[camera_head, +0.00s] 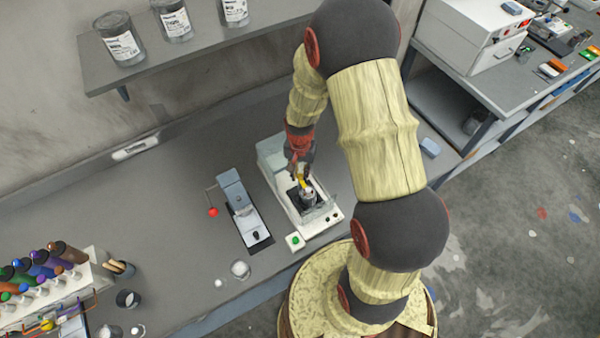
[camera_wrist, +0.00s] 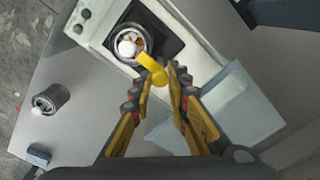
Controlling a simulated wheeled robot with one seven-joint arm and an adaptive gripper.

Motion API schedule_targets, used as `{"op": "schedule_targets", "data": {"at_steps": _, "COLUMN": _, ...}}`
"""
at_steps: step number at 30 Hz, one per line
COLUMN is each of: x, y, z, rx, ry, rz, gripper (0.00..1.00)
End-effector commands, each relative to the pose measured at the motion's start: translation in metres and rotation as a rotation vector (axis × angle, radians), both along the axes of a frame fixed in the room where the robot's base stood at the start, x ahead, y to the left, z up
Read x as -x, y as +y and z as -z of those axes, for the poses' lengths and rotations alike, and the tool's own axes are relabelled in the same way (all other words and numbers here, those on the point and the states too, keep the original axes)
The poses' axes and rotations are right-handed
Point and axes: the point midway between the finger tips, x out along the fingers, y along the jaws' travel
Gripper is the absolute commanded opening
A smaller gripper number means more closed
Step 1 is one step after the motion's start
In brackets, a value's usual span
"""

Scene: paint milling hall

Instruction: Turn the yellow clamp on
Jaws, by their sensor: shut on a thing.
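The yellow clamp (camera_wrist: 152,70) is a small lever with a rounded end, beside a round metal cup on a white machine. It also shows small in the head view (camera_head: 301,181). My gripper (camera_wrist: 166,76) has its fingers closed around part of the yellow clamp. In the head view my gripper (camera_head: 301,170) reaches down over the machine. The cup (camera_wrist: 128,42) holds several small coloured pieces and a white ball, and sits on a black plate. The white machine (camera_head: 318,224) stands on the grey bench.
A grey device with a red-knobbed lever (camera_head: 236,205) stands left of the machine. Bottles in a rack (camera_head: 40,275) are at the lower left. A shelf with tins (camera_head: 120,45) hangs above the bench.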

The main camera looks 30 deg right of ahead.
Motion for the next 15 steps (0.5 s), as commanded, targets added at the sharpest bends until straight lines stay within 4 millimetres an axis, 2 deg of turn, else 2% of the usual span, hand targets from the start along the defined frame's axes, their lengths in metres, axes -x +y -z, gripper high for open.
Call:
{"op": "schedule_targets", "data": {"at_steps": 6, "x": -0.0016, "y": -0.0003, "z": -0.0009, "rx": 0.001, "ry": -0.004, "rz": 0.000, "gripper": 0.00}}
{"op": "schedule_targets", "data": {"at_steps": 7, "x": -0.0016, "y": -0.0003, "z": -0.0010, "rx": 0.001, "ry": -0.004, "rz": 0.000, "gripper": 0.19}}
{"op": "schedule_targets", "data": {"at_steps": 15, "x": -0.0008, "y": -0.0002, "z": -0.0005, "rx": 0.001, "ry": -0.002, "rz": 0.000, "gripper": 0.34}}
